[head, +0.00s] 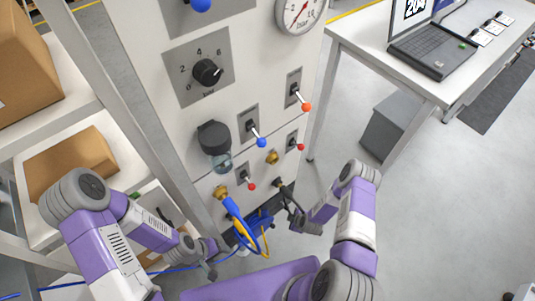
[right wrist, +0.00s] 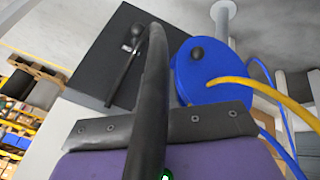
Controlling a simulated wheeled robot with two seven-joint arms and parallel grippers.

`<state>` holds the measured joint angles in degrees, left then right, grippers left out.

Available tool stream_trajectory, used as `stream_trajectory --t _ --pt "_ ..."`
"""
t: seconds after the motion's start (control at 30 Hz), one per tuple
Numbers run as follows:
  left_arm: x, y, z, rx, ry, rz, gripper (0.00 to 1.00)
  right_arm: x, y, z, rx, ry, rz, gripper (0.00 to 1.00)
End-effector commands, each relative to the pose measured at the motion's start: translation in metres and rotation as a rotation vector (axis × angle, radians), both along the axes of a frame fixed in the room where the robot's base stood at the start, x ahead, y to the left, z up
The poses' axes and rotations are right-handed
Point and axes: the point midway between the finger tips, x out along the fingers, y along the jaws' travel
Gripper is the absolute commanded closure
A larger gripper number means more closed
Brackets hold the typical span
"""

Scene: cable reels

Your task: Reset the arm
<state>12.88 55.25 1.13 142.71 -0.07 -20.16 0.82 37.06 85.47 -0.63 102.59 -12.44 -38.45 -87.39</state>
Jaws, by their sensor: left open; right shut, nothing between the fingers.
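My left arm comes in from the left in the head view. Its gripper (head: 208,266) is low, left of the hanging hoses, open with nothing seen in it. My right arm comes in from the lower right. Its small dark gripper (head: 303,224) is right of the blue reel (head: 262,216), shut and empty. In the right wrist view a black hose (right wrist: 154,85) crosses close in front of the camera. The blue reel (right wrist: 208,72) lies behind it, and the fingertips cannot be made out there.
The control panel (head: 238,105) stands ahead with a knob, a gauge and several levers. A blue hose (head: 237,220) hangs from it. Shelves with cardboard boxes (head: 72,165) are at left. A desk (head: 375,60) with a laptop is at right. Floor at lower right is clear.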

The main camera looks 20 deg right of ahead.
Motion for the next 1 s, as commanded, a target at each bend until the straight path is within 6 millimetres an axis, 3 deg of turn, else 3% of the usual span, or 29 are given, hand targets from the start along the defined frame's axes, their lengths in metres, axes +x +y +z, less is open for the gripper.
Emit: stream_trajectory --t 0.17,0.27,0.47,0.7,0.83,1.0 --pt "0.000 0.000 0.000 0.000 0.000 0.000 0.37 0.000 0.002 0.002 0.008 0.005 -0.008 1.00" --pt "0.000 0.000 0.000 0.000 0.000 0.000 0.37 0.000 0.010 0.013 0.059 0.032 -0.059 1.00" --pt "0.000 0.000 0.000 0.000 0.000 0.000 0.37 -0.015 0.052 0.069 0.277 0.194 -0.331 1.00" --pt "0.000 0.000 0.000 0.000 0.000 0.000 0.37 -0.063 0.103 0.146 0.475 0.470 -0.752 1.00" --pt "0.000 0.000 0.000 0.000 0.000 0.000 0.37 -0.091 0.120 0.176 0.514 0.584 -0.941 1.00" --pt "0.000 0.000 0.000 0.000 0.000 0.000 0.37 -0.113 0.129 0.196 0.527 0.661 -1.079 1.00"
